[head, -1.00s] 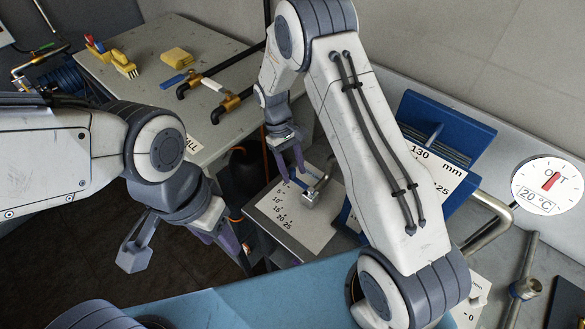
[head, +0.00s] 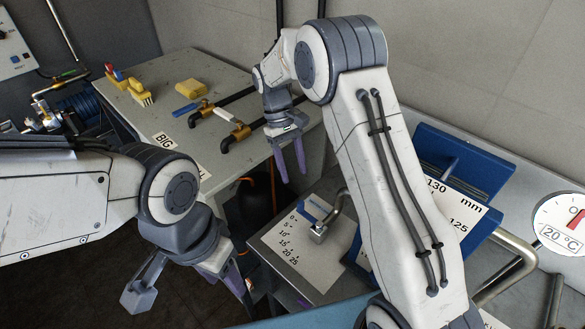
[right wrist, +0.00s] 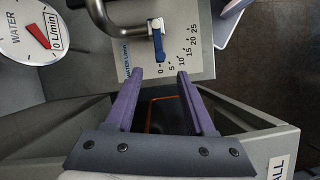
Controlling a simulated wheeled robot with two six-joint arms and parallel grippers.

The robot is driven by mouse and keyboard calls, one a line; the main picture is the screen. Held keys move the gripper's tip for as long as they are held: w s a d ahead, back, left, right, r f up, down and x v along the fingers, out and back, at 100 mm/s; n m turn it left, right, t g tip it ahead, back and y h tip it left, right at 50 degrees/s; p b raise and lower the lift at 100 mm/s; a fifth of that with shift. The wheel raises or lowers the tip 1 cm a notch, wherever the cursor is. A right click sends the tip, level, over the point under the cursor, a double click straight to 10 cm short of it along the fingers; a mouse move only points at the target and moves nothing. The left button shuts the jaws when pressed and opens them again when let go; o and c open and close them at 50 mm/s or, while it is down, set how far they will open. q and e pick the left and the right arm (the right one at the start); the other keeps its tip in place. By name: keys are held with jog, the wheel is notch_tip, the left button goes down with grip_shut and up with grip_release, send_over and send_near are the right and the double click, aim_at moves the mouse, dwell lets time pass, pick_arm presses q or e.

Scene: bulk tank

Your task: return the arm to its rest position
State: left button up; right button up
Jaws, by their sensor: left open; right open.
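My right arm comes down from the top middle of the head view. Its gripper (head: 291,168) has two purple fingers, spread apart and empty, pointing down above and behind the marked water plate (head: 277,234). In the right wrist view the right gripper (right wrist: 160,77) is open with nothing between the fingers. A metal lever with a blue tip (right wrist: 156,27) lies just beyond the fingertips, apart from them. My left arm reaches in from the left of the head view. Its gripper (head: 236,280) points down, empty, low in the picture, partly hidden by its own wrist.
A grey table (head: 200,137) holds a yellow sponge (head: 191,88), brushes and brass-ended hoses (head: 236,134). A blue holder (head: 463,160) and a bent metal pipe (head: 515,256) stand right of my right arm. A round dial (head: 560,222) is at the far right.

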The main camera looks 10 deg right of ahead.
jog(key=s+a+r+n+t+y, duration=0.1)
jog(key=s+a+r, duration=0.3)
jog(key=s, duration=0.3)
jog(key=s+a+r+n+t, duration=0.1)
jog(key=s+a+r+t, duration=0.1)
jog(key=s+a+r, duration=0.35)
jog(key=s+d+f+n+t+y, duration=0.1)
jog(key=s+f, duration=0.1)
jog(key=s, duration=1.3)
jog(key=shift+s+d+y, duration=0.25)
jog(key=shift+s+y, duration=0.05)
jog(key=shift+y, duration=0.1)
